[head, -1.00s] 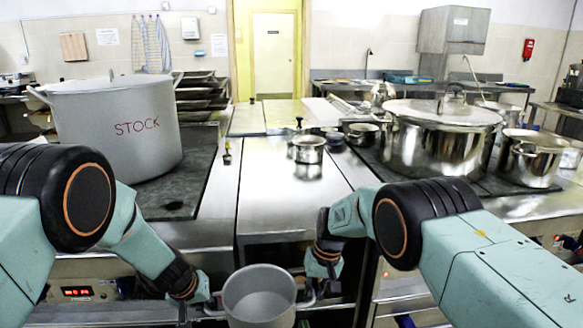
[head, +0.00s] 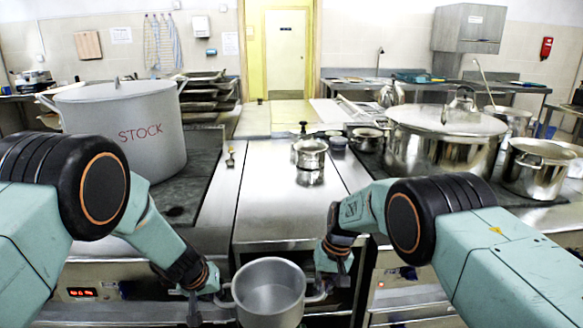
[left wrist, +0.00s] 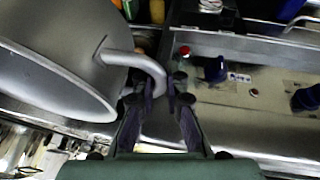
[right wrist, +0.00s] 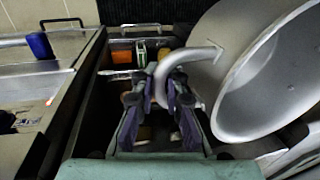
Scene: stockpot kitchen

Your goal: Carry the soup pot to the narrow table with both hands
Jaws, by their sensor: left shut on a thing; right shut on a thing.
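The soup pot (head: 268,292) is a grey, open, empty-looking metal pot at the bottom middle of the head view, in front of the counter. My left gripper (head: 200,296) is shut on its left handle; in the left wrist view the fingers (left wrist: 160,105) close around the curved handle (left wrist: 140,62). My right gripper (head: 335,275) is shut on its right handle; in the right wrist view the fingers (right wrist: 165,90) close on the loop handle (right wrist: 195,55). The pot hangs between both grippers and looks roughly level. I cannot tell which surface is the narrow table.
A large STOCK pot (head: 125,130) stands on the left stove top. A lidded steel pot (head: 440,145) and a smaller pot (head: 540,168) stand on the right. The counter's near middle is clear.

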